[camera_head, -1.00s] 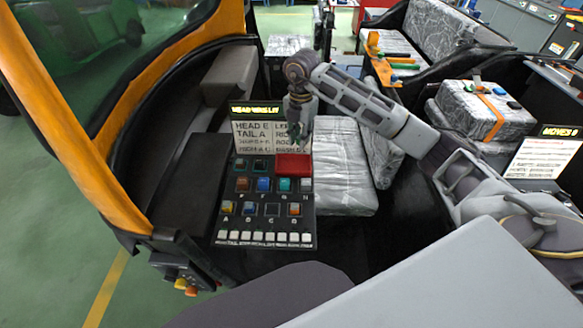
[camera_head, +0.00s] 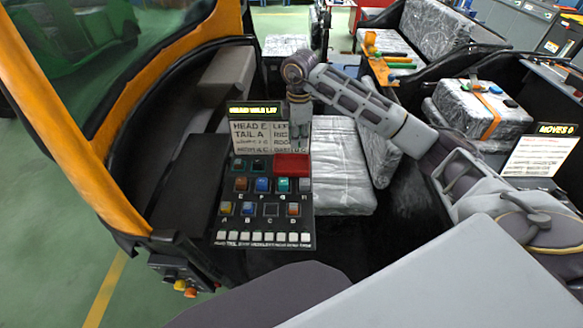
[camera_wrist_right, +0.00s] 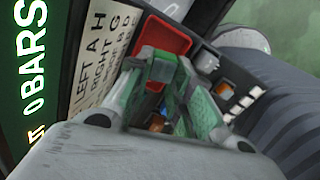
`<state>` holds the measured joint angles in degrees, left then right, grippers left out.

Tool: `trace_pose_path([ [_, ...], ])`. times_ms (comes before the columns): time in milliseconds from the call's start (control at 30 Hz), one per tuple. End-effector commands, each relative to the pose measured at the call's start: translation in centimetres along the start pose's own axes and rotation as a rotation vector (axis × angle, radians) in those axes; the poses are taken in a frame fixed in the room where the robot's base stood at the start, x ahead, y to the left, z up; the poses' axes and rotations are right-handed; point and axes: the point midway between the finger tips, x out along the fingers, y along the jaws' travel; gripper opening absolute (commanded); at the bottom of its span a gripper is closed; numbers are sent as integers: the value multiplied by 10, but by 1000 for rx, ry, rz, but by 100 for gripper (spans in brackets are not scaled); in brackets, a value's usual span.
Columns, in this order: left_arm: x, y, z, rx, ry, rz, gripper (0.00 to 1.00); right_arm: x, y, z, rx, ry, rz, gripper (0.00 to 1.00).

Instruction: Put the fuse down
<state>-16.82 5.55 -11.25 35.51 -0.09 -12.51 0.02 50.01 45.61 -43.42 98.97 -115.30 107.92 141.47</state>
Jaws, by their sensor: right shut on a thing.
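My right gripper (camera_head: 299,137) points down over the upper right of the black fuse panel (camera_head: 220,222), in front of the label card. It also shows in the right wrist view (camera_wrist_right: 163,68), with its fingers close together above the panel. It is shut on the fuse, which the fingers mostly hide. The red tray (camera_head: 292,165) lies just below the gripper in the head view and beyond the fingertips in the wrist view (camera_wrist_right: 161,47). Coloured fuses sit in the panel's lettered slots, such as a blue fuse (camera_head: 262,184). Slot C (camera_head: 271,209) looks dark and empty. My left gripper is out of view.
A label card (camera_head: 257,135) with a lit display stands behind the panel. A row of white switches (camera_head: 262,238) runs along its front edge. A wrapped seat (camera_head: 340,175) is at the right. The orange frame post (camera_head: 70,130) rises at the left.

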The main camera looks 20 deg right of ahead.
Motion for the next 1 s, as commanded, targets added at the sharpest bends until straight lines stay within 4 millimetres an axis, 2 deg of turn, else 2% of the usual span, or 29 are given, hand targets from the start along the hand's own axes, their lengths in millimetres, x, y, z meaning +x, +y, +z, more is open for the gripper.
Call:
trace_pose_path([
  [200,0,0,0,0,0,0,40,0,0,0,146,0,0,13],
  [400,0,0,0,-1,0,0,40,0,0,0,210,0,0,13],
  [800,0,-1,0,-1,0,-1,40,0,0,0,217,0,0,13],
  [1000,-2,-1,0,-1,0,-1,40,14,-1,0,216,-1,-3,13],
])
